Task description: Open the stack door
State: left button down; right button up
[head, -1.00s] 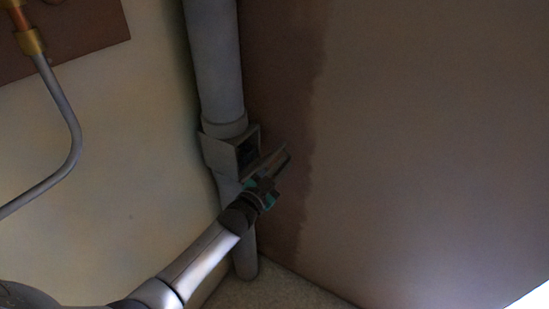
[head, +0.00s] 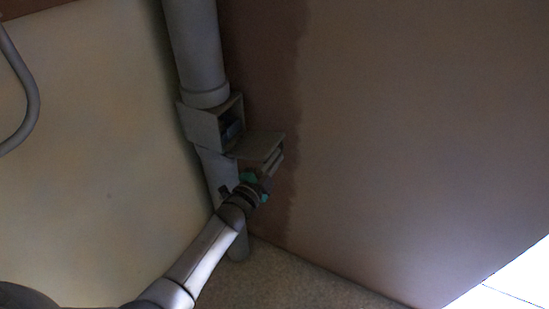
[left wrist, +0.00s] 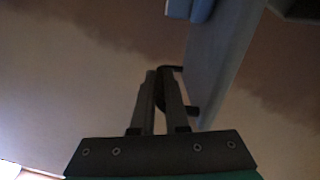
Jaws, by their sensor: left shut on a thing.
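The stack door (head: 258,145) is a flat grey flap on the box (head: 203,126) of the grey stack pipe (head: 192,45). It stands open, swung out and down to the right of the box mouth, and its panel also shows in the left wrist view (left wrist: 218,58). My left gripper (head: 266,174) is below the flap's outer side. In the left wrist view its fingers (left wrist: 166,82) are closed around the dark bar handle (left wrist: 193,110) on the panel. Something bluish (head: 232,131) shows inside the box. My right gripper is not in view.
The pipe runs down the wall corner to the speckled floor (head: 290,280). A brown, partly damp-looking plaster wall (head: 410,130) stands close on the right, a pale wall (head: 95,150) on the left. A bent grey pipe (head: 33,95) is at the far left.

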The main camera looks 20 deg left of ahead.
pick_arm(q)
jog(key=shift+f, duration=0.15)
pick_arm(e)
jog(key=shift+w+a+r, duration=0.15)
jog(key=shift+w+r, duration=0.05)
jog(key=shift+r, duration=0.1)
pick_arm(q)
jog(key=shift+a, duration=0.1)
jog(key=c, duration=1.2)
grip_release()
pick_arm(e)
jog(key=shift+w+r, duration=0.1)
pick_arm(q)
jog(key=s+a+p, duration=0.2)
jog(key=s+p, duration=0.2)
jog(key=s, duration=1.1)
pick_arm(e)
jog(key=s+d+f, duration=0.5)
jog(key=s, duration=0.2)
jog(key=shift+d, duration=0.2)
pick_arm(q)
jog(key=shift+c, duration=0.4)
